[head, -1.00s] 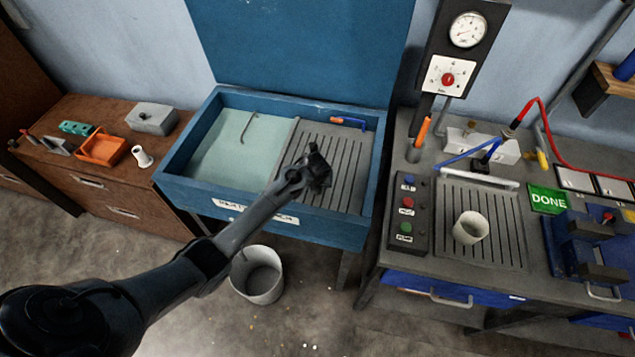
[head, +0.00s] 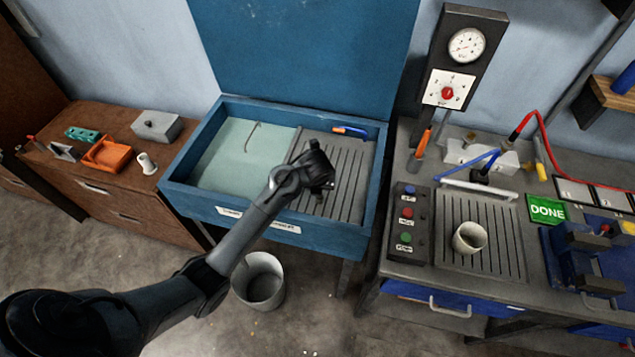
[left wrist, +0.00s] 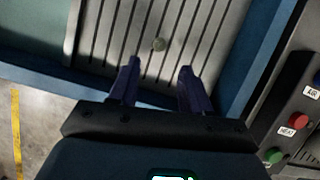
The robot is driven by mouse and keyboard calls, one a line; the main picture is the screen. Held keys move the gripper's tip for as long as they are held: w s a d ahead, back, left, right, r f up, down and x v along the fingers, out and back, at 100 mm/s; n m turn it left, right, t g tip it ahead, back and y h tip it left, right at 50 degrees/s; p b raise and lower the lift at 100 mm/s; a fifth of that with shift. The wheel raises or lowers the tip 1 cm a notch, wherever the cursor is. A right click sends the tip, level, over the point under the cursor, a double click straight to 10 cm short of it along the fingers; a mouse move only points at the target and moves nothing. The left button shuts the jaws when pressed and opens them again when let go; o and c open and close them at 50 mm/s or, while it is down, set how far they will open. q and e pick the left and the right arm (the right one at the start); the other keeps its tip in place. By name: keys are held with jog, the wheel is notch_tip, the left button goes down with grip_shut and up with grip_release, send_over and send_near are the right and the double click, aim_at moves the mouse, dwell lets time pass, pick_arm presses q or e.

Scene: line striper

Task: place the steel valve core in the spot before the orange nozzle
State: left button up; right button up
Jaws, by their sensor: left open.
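My left gripper (head: 322,180) is over the slatted drain area (head: 347,200) of the blue basin. In the left wrist view its open fingers (left wrist: 159,78) point at the slats. In the head view the gripper hides that spot. I cannot single out the orange nozzle; a blue-and-orange tool (head: 349,131) lies at the basin's back edge. My right gripper is not in view.
The blue basin (head: 300,238) has raised walls around the slats. The right bench carries a button box (head: 406,225), a pale cup (head: 469,238) and an orange-handled tool (head: 420,150). An orange tray (head: 107,155) sits on the left cabinet. A bucket (head: 260,281) stands on the floor.

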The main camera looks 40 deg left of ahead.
pick_arm(q)
jog(key=s+d+n+h, duration=0.1)
jog(key=s+d+n, duration=0.3)
jog(key=s+n, duration=0.5)
jog(key=s+d+r+n+h, duration=0.1)
jog(key=s+d+n, duration=0.4)
jog(key=s+n, duration=0.4)
jog(key=s+d+n, duration=0.5)
jog(key=s+n, duration=0.4)
jog(key=s, duration=0.2)
jog(key=shift+s+r+h, duration=0.2)
jog(key=shift+s+h, duration=0.05)
jog(key=shift+h, duration=0.15)
notch_tip(320, 180, up, 18)
jog(key=p, duration=1.8)
jog(key=shift+r, duration=0.15)
